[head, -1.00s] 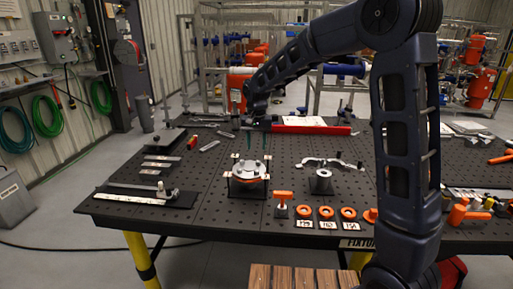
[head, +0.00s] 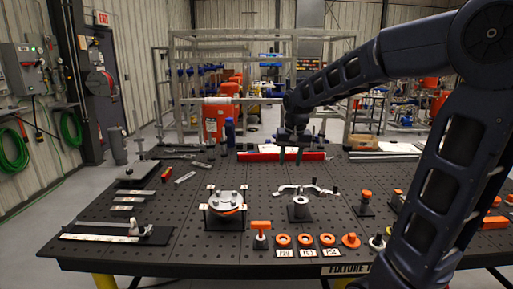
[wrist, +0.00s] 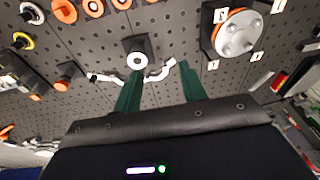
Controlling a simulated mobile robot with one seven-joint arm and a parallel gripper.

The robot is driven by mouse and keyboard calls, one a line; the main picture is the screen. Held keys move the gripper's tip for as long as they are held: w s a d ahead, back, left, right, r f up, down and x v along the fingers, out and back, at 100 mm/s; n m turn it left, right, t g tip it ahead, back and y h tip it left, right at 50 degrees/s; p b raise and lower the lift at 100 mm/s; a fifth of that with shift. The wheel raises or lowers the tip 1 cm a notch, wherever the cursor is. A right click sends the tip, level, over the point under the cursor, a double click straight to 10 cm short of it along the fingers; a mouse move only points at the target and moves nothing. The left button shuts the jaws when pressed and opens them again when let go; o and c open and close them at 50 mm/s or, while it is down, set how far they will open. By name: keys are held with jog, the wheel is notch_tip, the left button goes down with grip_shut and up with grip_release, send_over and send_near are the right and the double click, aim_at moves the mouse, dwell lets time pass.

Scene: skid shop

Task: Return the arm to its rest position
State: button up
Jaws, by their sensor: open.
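My arm crosses the right side of the head view, with the elbow at upper right. My gripper (head: 290,156) hangs over the back of the black table (head: 200,262), in front of the red bar as seen. In the wrist view the open fingers (wrist: 160,82) show above the perforated tabletop, with a grey curved-arm clamp (wrist: 160,72) beyond the tips. Height above the table is hard to tell.
A round metal flange fixture (head: 228,203) stands left of the clamp's ring post (head: 299,207). Orange rings (head: 305,240) lie along the front edge. A red bar (head: 255,156) lies at the back. Flat bars (head: 100,238) lie at left. Metal frames stand behind.

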jog(key=s+d+t, duration=0.2)
jog(key=s+d, duration=1.4)
jog(key=s, duration=0.1)
jog(key=shift+s+d+f+t+h, duration=0.2)
jog(key=shift+f+t+h, duration=0.15)
jog(key=shift+t+h, duration=0.05)
dwell(1.3)
